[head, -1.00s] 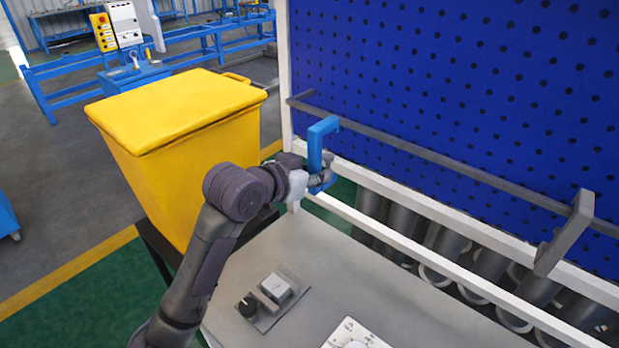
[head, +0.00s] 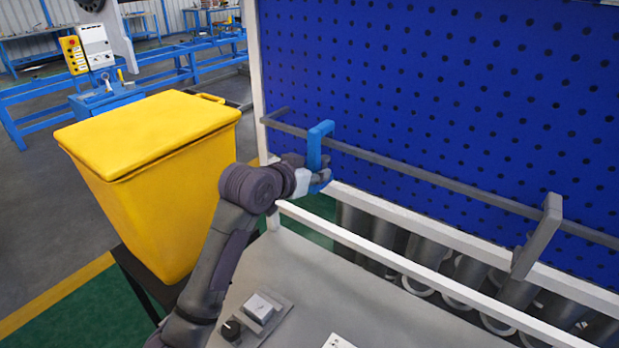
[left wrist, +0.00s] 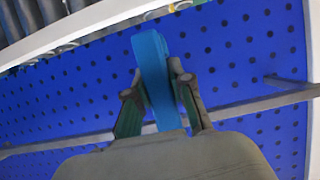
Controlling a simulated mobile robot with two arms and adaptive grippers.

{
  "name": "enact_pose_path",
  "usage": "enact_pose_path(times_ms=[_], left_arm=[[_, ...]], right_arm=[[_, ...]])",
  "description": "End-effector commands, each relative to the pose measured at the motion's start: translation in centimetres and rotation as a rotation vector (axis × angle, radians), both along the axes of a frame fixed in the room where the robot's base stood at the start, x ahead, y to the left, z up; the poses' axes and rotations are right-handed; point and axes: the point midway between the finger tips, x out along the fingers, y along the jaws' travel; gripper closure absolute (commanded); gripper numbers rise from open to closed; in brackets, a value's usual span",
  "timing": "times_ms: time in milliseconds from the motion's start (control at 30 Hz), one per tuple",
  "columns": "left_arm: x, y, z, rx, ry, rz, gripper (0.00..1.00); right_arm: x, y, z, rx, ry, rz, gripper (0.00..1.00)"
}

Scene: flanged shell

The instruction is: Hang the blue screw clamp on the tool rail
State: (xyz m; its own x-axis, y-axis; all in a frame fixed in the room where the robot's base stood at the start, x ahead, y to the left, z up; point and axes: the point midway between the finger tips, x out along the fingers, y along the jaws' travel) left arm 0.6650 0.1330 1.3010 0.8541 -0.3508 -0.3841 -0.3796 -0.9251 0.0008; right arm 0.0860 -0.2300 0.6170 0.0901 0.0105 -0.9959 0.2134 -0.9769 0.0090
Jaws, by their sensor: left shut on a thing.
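The blue screw clamp (head: 314,150) is held upright by my left gripper (head: 318,180), its hooked top bending right in the head view. The clamp's top is near the left part of the grey tool rail (head: 400,166); I cannot tell whether they touch. In the left wrist view the clamp (left wrist: 152,65) stands between the two fingers of my left gripper (left wrist: 158,100), with the rail (left wrist: 262,103) running behind. The gripper hides the clamp's lower part. My right gripper is not in view.
A grey bracket (head: 537,235) hangs on the rail at the right. The blue pegboard (head: 430,80) stands behind the rail. A yellow bin (head: 150,150) stands left of my arm. The grey bench top (head: 330,285) holds a small box with a black knob (head: 232,329).

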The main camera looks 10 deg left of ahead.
Motion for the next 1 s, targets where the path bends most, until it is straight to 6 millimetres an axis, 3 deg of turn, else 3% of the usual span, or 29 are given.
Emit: enact_pose_path(times_ms=[367,967,1000], left_arm=[[2.5,-1.1,0.1,-0.001,-0.005,0.000,1.00],[2.4,-1.0,-1.1,-0.001,-0.005,0.000,1.00],[2.4,-1.0,-1.1,-0.001,-0.005,0.000,0.72]], right_arm=[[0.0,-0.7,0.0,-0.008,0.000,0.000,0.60],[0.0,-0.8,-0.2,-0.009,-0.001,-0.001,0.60],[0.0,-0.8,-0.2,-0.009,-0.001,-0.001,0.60]])
